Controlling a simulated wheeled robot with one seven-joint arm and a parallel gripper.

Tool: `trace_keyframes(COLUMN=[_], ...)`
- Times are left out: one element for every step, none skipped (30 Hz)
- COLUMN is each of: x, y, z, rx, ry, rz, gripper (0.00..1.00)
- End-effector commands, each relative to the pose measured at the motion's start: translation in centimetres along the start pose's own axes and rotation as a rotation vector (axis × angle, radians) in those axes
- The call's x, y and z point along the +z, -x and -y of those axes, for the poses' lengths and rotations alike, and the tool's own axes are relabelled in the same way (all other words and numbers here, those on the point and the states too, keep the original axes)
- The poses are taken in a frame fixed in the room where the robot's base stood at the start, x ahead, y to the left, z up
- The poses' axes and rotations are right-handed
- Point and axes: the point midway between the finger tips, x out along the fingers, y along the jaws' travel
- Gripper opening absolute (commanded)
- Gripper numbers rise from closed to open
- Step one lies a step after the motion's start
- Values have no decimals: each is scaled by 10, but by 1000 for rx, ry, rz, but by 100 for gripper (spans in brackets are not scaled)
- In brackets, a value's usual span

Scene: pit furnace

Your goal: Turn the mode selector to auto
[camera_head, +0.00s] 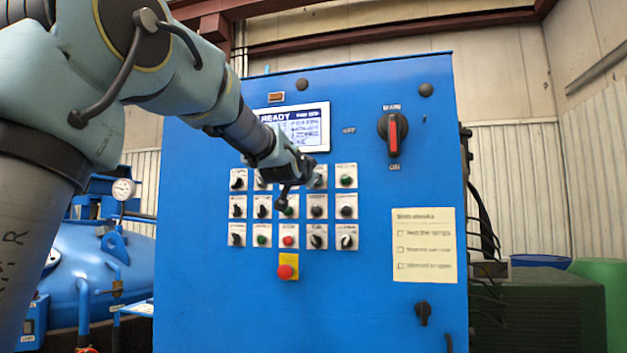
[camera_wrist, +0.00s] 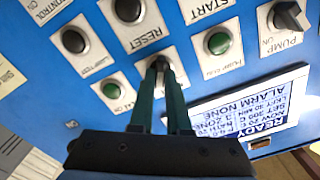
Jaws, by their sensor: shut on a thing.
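My gripper (camera_wrist: 160,75) is shut on a small black selector knob (camera_wrist: 158,63) in the top row of the panel's controls. The fingers sit on either side of the knob and hide its label and much of its shape, so its setting and whether it is the mode selector cannot be read. In the head view my gripper (camera_head: 308,181) is at the fourth place of the top row, below the display, and my wrist covers part of the row.
The blue cabinet (camera_head: 210,300) carries rows of buttons, lamps and knobs close around my fingers. A green lamp (camera_wrist: 218,42) and another green lamp (camera_wrist: 108,88) flank the held knob. A red emergency button (camera_head: 286,272), main switch (camera_head: 393,132) and display (camera_head: 310,125) are nearby.

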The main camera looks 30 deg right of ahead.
Motion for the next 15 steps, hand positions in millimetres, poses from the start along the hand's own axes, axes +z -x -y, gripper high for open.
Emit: trace_keyframes(x=[-1,-1,-1,-1,-1,-1,-1,0,0,0,0,0,0,0,0], y=[0,0,0,0,0,0,0,0,0,0,0,0,0,0,0], z=[0,0,0,0,0,0,0,0,0,0,0,0,0,0,0], rx=[-1,-1,0,0,0,0,0,0,0,0,0,0,0,0,0], ry=[-2,-2,-1,-1,-1,-1,-1,-1,-1,0,0,0,0,0,0], rz=[-2,-2,-2,-2,-1,-1,-1,-1,-1,-1,-1,-1,0,0,0], gripper=[0,18,23,26,30,34,37,41,45,45,45,45,45,45,45])
